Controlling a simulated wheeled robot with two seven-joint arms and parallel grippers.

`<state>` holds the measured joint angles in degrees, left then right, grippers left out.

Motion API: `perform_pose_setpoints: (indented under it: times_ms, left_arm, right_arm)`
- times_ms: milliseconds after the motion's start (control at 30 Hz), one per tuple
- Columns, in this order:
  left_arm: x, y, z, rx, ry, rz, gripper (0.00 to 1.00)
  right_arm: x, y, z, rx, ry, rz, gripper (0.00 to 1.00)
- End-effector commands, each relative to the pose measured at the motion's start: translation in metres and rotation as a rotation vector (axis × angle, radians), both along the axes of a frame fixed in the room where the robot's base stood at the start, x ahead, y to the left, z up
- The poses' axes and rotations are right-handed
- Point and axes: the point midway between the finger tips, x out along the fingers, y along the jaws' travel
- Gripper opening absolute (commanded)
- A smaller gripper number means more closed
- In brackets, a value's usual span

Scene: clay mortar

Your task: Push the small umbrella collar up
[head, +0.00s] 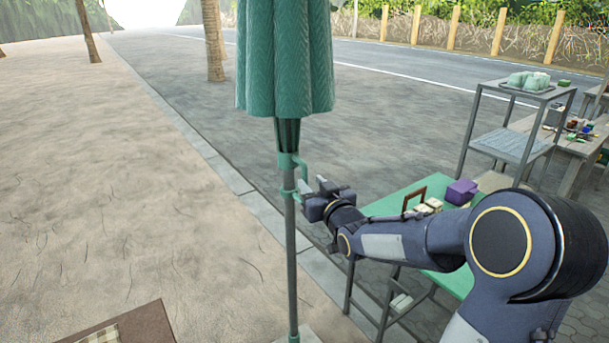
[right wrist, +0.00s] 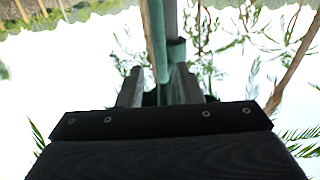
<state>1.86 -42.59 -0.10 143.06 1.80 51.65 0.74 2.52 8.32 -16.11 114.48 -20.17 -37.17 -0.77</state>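The closed green umbrella (head: 285,60) hangs in folds on an upright grey pole (head: 291,250). Its small green collar (head: 288,161) is around the pole just below the canopy, with a side handle (head: 304,172) on its right and a lower ring (head: 288,193). My right gripper (head: 312,190) is at the right of the pole by this handle. In the right wrist view, the fingers (right wrist: 158,88) are apart, with the green handle bar (right wrist: 156,45) between them, nearer the right finger. Whether they touch it is unclear. My left gripper is not in view.
A green table (head: 385,204) with a purple box (head: 461,191) and small items stands below and behind my right arm. A grey shelf cart (head: 510,148) stands at the right. Sand at the left of the pole is open. A brown mat (head: 150,322) lies at the bottom left.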

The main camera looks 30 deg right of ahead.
Motion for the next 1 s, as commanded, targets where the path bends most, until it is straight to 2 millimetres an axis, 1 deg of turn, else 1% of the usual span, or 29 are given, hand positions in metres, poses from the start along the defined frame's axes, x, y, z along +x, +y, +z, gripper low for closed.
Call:
perform_pose_setpoints:
  times_ms: [33, 100, 200, 300, 433, 667, 767, 900, 933, 1000]
  left_arm:
    - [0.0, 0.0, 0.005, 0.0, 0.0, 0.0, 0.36]
    - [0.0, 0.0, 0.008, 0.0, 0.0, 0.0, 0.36]
    - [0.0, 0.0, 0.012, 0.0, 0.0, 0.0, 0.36]
    - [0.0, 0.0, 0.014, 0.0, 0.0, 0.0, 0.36]
    - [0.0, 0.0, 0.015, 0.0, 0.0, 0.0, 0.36]
    - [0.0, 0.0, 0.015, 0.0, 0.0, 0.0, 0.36]
    - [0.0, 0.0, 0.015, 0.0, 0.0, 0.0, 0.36]
    - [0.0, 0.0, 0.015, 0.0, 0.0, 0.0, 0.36]
    - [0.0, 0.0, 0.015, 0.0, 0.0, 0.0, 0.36]
    - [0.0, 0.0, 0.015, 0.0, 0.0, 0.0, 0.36]
  right_arm:
    - [0.01, -0.001, 0.002, -0.001, 0.003, 0.001, 0.33]
    - [0.021, -0.002, 0.002, 0.0, 0.003, 0.001, 0.33]
    - [0.035, -0.004, 0.001, 0.0, 0.003, 0.001, 0.33]
    - [0.045, -0.005, 0.001, 0.001, 0.003, 0.001, 0.33]
    - [0.051, -0.006, 0.0, 0.002, 0.002, 0.0, 0.33]
    - [0.051, -0.006, 0.0, 0.003, 0.002, 0.0, 0.33]
    - [0.051, -0.006, 0.0, 0.003, 0.002, 0.0, 0.21]
    - [0.051, -0.006, 0.0, 0.003, 0.002, 0.0, 0.03]
    - [0.051, -0.006, 0.0, 0.003, 0.002, 0.0, 0.0]
    - [0.051, -0.006, 0.0, 0.003, 0.002, 0.0, 0.0]
